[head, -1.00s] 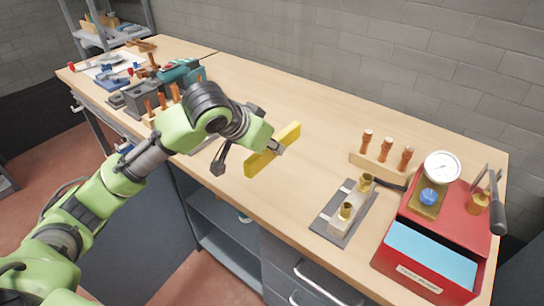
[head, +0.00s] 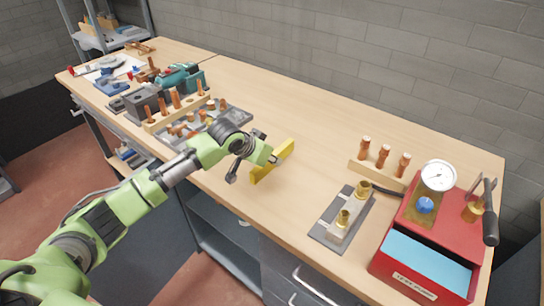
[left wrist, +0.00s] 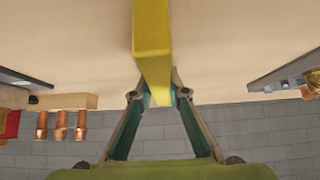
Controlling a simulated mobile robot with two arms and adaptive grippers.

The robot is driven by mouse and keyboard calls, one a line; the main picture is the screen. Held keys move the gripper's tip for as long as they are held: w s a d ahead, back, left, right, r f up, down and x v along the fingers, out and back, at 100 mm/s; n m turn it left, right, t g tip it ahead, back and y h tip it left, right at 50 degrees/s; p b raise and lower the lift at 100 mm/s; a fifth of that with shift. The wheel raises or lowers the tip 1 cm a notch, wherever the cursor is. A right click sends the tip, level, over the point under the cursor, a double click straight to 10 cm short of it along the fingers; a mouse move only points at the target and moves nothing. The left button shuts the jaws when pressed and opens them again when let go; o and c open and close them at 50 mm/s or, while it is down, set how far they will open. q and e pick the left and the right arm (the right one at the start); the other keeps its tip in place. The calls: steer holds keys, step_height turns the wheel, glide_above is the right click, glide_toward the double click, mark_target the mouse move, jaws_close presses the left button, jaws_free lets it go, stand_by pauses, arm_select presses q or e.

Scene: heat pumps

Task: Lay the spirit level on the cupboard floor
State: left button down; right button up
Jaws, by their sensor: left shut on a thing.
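The spirit level is a yellow bar (head: 273,161), held tilted in the head view over the front part of the workbench. My left gripper (head: 266,158) is shut on it. In the left wrist view the level (left wrist: 151,45) runs from the top edge down between the fingertips (left wrist: 160,97). The open cupboard (head: 222,228) is below the bench front, with a grey floor partly visible and the upper inside hidden by the bench top. The level is above and outside it. My right gripper is not in view.
A red case (head: 420,245) with a gauge, a grey plate with brass fittings (head: 343,220) and a wooden rack of copper pieces (head: 380,165) stand at right. Tools and a copper rack (head: 178,108) fill the left. Drawers (head: 300,275) adjoin the cupboard. The middle bench top is clear.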

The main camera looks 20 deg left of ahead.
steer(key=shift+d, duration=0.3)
arm_select(q)
steer(key=c, duration=2)
jaws_free()
steer(key=shift+f, duration=0.1)
steer(key=shift+o, duration=0.2)
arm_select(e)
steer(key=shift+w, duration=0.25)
